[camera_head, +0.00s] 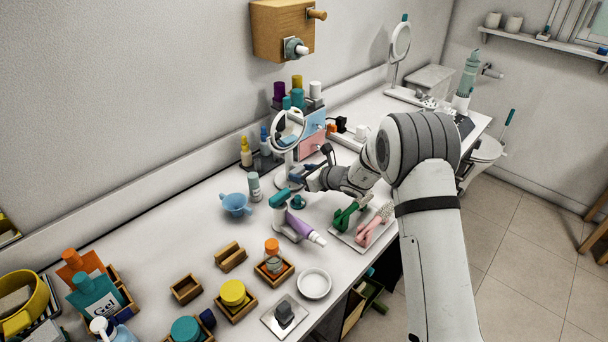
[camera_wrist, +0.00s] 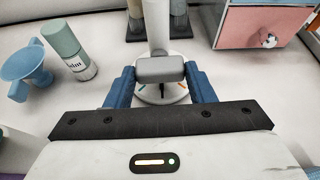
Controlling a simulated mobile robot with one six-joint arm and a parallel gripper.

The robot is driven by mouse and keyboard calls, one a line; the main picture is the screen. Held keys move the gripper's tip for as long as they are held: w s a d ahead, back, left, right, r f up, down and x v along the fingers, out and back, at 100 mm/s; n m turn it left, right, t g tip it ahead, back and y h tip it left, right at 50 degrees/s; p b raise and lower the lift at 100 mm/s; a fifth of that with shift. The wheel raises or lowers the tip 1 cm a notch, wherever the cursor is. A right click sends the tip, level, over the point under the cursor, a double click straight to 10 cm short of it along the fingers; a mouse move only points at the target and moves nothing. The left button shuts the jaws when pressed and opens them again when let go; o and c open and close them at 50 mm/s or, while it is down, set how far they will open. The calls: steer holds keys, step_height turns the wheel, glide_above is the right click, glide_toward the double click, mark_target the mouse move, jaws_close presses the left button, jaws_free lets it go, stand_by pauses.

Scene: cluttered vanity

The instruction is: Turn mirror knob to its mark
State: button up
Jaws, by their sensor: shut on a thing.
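The round vanity mirror (camera_head: 289,130) stands on a white post near the back of the counter. In the wrist view its post (camera_wrist: 157,25) rises behind a grey block-shaped knob (camera_wrist: 160,69). The knob sits above a round white base (camera_wrist: 160,97) with small coloured and dark marks, partly covered by the knob and my fingers. My gripper (camera_wrist: 160,74) has its blue fingers on either side of the knob and is shut on it. In the head view my gripper (camera_head: 300,172) is at the mirror's foot, and the knob is hidden there.
A blue cup (camera_wrist: 24,66) and a green-capped bottle (camera_wrist: 70,50) stand left of my gripper. A pink-fronted drawer box (camera_wrist: 262,27) is at the right.

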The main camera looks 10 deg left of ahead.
steer(key=shift+f+b, duration=0.25)
steer(key=shift+b, duration=0.2)
steer(key=n+b, duration=0.1)
steer(key=b, duration=0.3)
steer(key=t+b, duration=0.1)
steer(key=b, duration=0.3)
steer(key=shift+s+a+f+n+h+b, duration=0.2)
steer(key=shift+f+n+h+b, duration=0.1)
steer(key=shift+n, duration=0.1)
steer(key=n+t+b, duration=0.1)
steer(key=b, duration=0.6)
steer(key=n+t+b, duration=0.1)
steer(key=n+b, duration=0.1)
steer(key=b, duration=0.6)
steer(key=shift+s+f+h, duration=0.1)
steer(key=shift+s+h, duration=0.05)
steer(key=shift+h, duration=0.15)
steer(key=n+t+b, duration=0.1)
steer(key=n+b, duration=0.1)
steer(key=b, duration=0.6)
steer(key=shift+s+a, duration=0.1)
steer(key=shift+r+n+t+b, duration=0.3)
steer(key=shift+r+b, duration=0.05)
steer(key=shift+b, duration=0.75)
steer(key=o, duration=1)
